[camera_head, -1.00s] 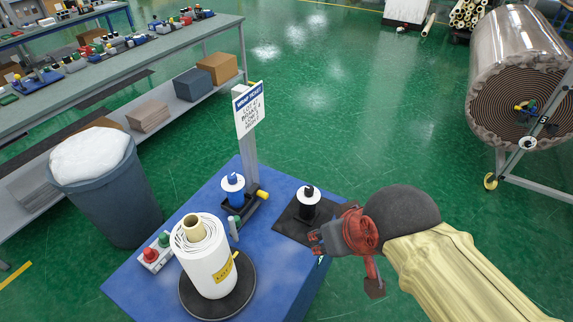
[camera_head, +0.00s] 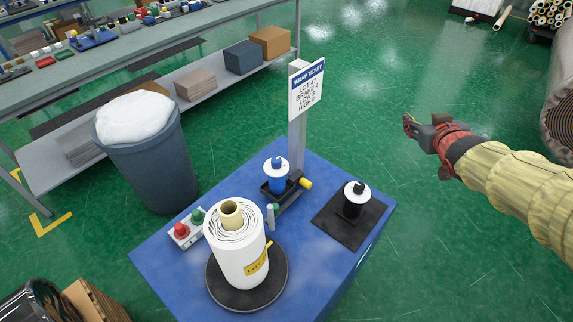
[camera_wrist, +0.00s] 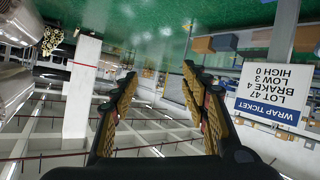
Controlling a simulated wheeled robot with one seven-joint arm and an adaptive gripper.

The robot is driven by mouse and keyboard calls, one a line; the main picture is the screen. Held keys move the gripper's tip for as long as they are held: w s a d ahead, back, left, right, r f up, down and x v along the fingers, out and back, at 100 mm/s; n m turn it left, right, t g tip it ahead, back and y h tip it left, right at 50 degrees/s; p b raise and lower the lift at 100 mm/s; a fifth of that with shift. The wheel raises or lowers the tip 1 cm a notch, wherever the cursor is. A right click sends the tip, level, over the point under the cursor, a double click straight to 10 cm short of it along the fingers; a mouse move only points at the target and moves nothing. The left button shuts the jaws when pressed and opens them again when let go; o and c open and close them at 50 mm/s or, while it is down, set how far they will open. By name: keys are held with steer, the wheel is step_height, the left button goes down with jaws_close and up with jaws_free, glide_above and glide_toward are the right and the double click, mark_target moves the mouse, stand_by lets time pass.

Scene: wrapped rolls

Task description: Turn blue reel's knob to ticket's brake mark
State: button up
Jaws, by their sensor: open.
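The blue reel (camera_head: 279,184) stands upright in a black holder on the blue table, with a white disc and small blue piece on top. The ticket (camera_head: 307,92), on a grey post behind the reel, also shows upside down in the wrist view (camera_wrist: 272,84), reading lot 47, brake 4, low 3, high 0. My gripper (camera_head: 407,126) is open and empty, off to the right of the table in the picture. In the wrist view its fingers (camera_wrist: 160,80) are apart.
On the blue table (camera_head: 165,257) stand a white wrapped roll (camera_head: 236,262) on a black turntable, a red-and-green button box (camera_head: 188,231) and a black reel (camera_head: 353,204) on a dark mat. A grey bin (camera_head: 157,166) stands left.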

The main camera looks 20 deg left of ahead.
steer(key=w+a+f+n+y+b, duration=0.1)
steer(key=w+a+f+n+y, duration=0.25)
steer(key=a, duration=0.55)
steer(key=n+g+y+b, duration=0.5)
steer(key=n+g+y, duration=0.2)
steer(key=g+y, duration=0.45)
glide_toward(276, 159)
steer(key=a, duration=0.5)
steer(key=a+b, duration=0.1)
steer(key=a, duration=0.3)
steer(key=shift+w+a+f+b, duration=0.2)
steer(key=shift+w+a+b, duration=0.1)
steer(key=shift+a, duration=0.1)
steer(key=c, duration=0.3)
steer(key=c, duration=0.8)
steer(key=shift+c, duration=0.3)
